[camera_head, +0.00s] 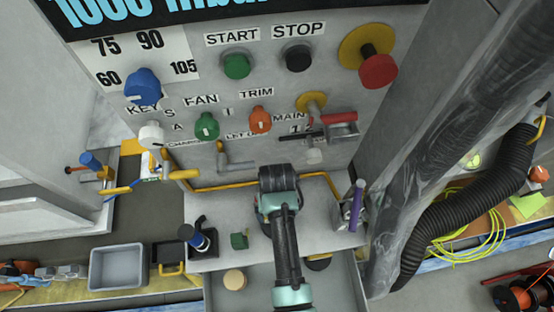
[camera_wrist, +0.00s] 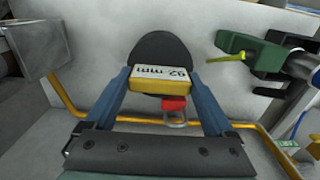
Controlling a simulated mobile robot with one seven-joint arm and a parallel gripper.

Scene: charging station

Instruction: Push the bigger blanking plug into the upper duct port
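In the wrist view a dark round plug (camera_wrist: 158,48) with a yellow grip block (camera_wrist: 150,89) is between the blue fingers of my gripper (camera_wrist: 160,78). The block's label reads 92 mm, upside down. The fingers are shut on the block's two sides, and the disc faces away from me. In the head view my gripper (camera_head: 278,180) is in front of the panel's lower part, above the grey shelf; the plug is hidden there. I cannot make out an upper duct port in either view.
The control panel (camera_head: 205,75) rises behind, with knobs and a red emergency button (camera_head: 377,71). A yellow pipe (camera_head: 215,187) runs along its foot. A beige round piece (camera_head: 234,280) lies in the tray below. A red padlock (camera_wrist: 174,104) shows below the plug; a green fixture (camera_wrist: 265,52) is at right.

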